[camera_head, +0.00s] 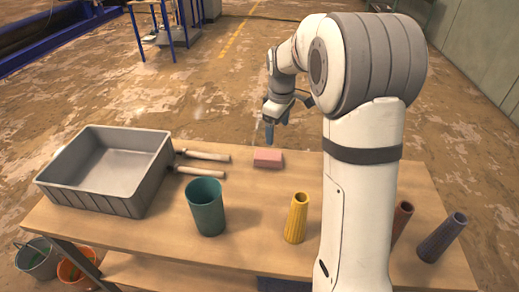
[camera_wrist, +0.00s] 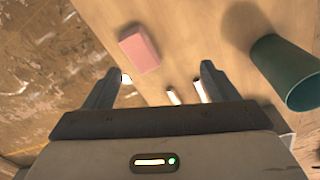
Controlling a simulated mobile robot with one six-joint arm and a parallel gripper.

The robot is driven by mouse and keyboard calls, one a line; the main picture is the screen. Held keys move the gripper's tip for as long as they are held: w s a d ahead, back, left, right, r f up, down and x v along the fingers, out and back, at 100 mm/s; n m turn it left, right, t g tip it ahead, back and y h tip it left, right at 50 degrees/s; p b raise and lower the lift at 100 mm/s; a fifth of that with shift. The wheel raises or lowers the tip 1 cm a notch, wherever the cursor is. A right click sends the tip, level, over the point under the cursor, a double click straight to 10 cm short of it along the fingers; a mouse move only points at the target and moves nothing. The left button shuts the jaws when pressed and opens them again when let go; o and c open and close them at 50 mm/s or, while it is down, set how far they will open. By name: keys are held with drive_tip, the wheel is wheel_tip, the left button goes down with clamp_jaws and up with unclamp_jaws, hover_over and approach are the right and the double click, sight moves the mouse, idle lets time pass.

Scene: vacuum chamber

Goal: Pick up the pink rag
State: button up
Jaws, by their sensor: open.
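The pink rag (camera_head: 268,157) is a small pink block shape lying on the wooden table, near its far edge, in the head view. In the wrist view the pink rag (camera_wrist: 139,48) lies ahead of my fingers, a little left of the middle. My gripper (camera_head: 269,133) is above the table's far edge, close to the rag, pointing down. The gripper is apart from the rag.
A grey bin (camera_head: 107,172) stands at the left of the table (camera_head: 165,240). Two light-handled tools (camera_head: 202,173) lie beside it. A green cup (camera_head: 206,207), a yellow cone (camera_head: 296,218), a brown one (camera_head: 401,221) and a dark blue one (camera_head: 441,238) stand nearer the front.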

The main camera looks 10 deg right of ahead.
sight(270, 154)
drive_tip(key=w+f+n, duration=0.1)
drive_tip(key=w+f, duration=0.2)
drive_tip(key=f, duration=0.1)
drive_tip(key=w+f+n+b, duration=0.1)
drive_tip(key=w+f, duration=0.2)
drive_tip(key=f, duration=0.1)
drive_tip(key=w+f+n+g, duration=0.1)
drive_tip(key=w+f+n, duration=0.1)
drive_tip(key=w+f, duration=0.1)
drive_tip(key=shift+w+f+b, duration=0.3)
drive_tip(key=shift+w+f, duration=0.05)
drive_tip(key=shift+f, duration=0.15)
wheel_tip(270, 154, down, 8)
drive_tip(key=shift+s+f+p, duration=0.15)
drive_tip(key=shift+f+p, duration=0.05)
drive_tip(key=shift+p, duration=0.4)
drive_tip(key=shift+c, duration=0.2)
drive_tip(key=c, duration=1)
wheel_tip(270, 154, up, 10)
drive_tip(key=shift+r+b, duration=0.1)
drive_tip(key=shift+b, duration=0.4)
drive_tip(key=shift+c, duration=0.2)
